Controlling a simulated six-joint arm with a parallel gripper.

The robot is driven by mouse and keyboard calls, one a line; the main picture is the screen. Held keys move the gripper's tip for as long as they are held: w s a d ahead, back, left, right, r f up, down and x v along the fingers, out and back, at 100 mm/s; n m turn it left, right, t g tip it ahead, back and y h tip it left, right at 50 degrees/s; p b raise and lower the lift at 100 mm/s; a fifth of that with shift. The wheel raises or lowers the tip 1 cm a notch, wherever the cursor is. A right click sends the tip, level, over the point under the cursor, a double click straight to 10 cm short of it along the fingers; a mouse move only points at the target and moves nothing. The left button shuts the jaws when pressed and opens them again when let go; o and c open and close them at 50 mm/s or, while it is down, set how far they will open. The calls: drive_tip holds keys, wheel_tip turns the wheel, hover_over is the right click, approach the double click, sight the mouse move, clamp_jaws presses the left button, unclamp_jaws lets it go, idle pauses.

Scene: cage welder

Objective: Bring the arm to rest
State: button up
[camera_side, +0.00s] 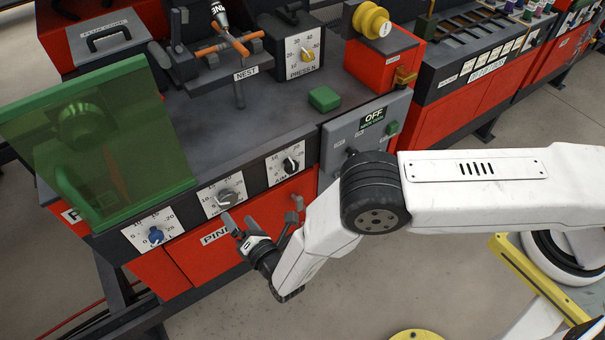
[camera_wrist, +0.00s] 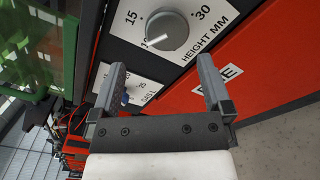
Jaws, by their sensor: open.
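My gripper (camera_side: 262,222) is in front of the red-fronted machine, close to the row of dials on its front panel. Its two fingers stand apart with nothing between them. In the wrist view my gripper (camera_wrist: 165,90) points at the front panel. The grey height dial (camera_wrist: 167,31) shows ahead of the fingertips, and a blue knob (camera_wrist: 126,98) shows partly behind the left finger. In the side view the grey dial (camera_side: 228,198) is just left of and above my gripper. Whether a fingertip touches the panel is hard to tell.
A green see-through guard (camera_side: 100,140) stands at the left of the machine. The nest fixture (camera_side: 240,90) and a green button block (camera_side: 324,98) are on the worktop. A grey box marked OFF (camera_side: 365,130) is behind my arm. Open floor (camera_side: 230,310) lies in front.

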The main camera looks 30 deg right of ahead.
wheel_tip(320, 180, up, 5)
drive_tip(key=w+m+g+y, duration=0.3)
drive_tip(key=g+y, duration=0.1)
drive_tip(key=y, duration=0.4)
drive_tip(key=d+r+m+g, duration=0.1)
drive_tip(key=d+r+m, duration=0.1)
drive_tip(key=d, duration=0.1)
drive_tip(key=d+r+m+g+h, duration=0.1)
drive_tip(key=d+r+m, duration=0.1)
drive_tip(key=d, duration=0.2)
drive_tip(key=d+r+m+g+h, duration=0.1)
drive_tip(key=d+r+m+g, duration=0.1)
drive_tip(key=d+m, duration=0.1)
drive_tip(key=shift+w+d+r, duration=0.2)
drive_tip(key=shift+w+r, duration=0.05)
drive_tip(key=shift+w, duration=0.15)
drive_tip(key=s+d+r+m+g+h, duration=0.2)
drive_tip(key=d+r+m+h, duration=0.3)
drive_tip(key=d, duration=0.6)
drive_tip(key=s+d+r+m+g+h, duration=0.1)
drive_tip(key=s+d+r+m+g, duration=0.1)
drive_tip(key=s+d+m, duration=0.3)
drive_tip(key=s+d+r+m+g+h, duration=0.1)
drive_tip(key=s+d+r+m+g, duration=0.2)
drive_tip(key=s+d+m, duration=0.3)
drive_tip(key=s+d, duration=0.3)
drive_tip(key=s, duration=0.3)
drive_tip(key=shift+r, duration=0.3)
